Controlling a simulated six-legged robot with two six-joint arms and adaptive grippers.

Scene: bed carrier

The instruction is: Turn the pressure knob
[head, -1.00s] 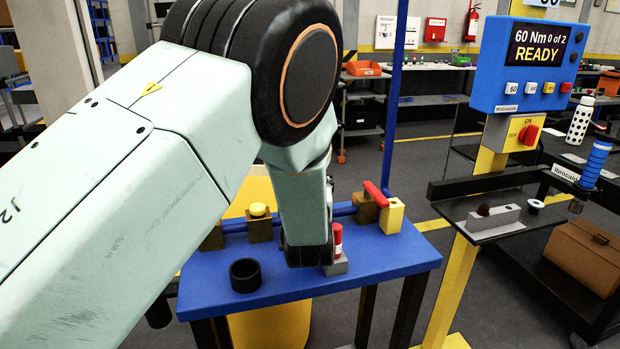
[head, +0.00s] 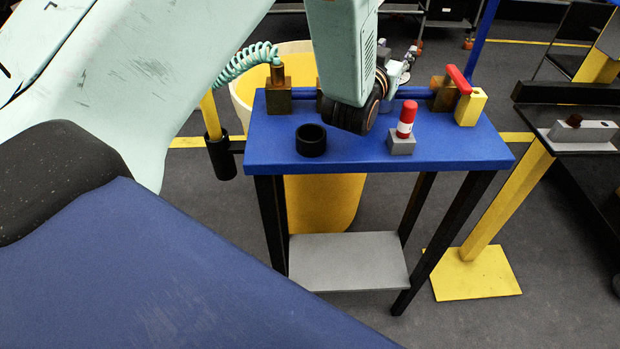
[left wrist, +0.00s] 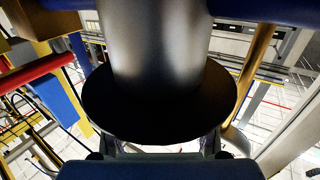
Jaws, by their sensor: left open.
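The pressure knob cannot be made out in the head view; my left arm covers the middle of the pipe line. A brass block (head: 278,98) with a mint coiled hose stands at the left end of the blue table (head: 440,150). My left gripper (head: 403,65) is open, above the back of the table, partly hidden by its wrist. In the left wrist view a large grey cylinder with a dark round disc (left wrist: 160,115) fills the middle, close ahead of the gripper (left wrist: 160,145). I cannot tell whether they touch. My right gripper is not in view.
A red-capped bottle (head: 406,120) stands in a grey block (head: 401,145). A black ring (head: 311,140) sits at front left. A yellow bin (head: 240,95) stands behind.

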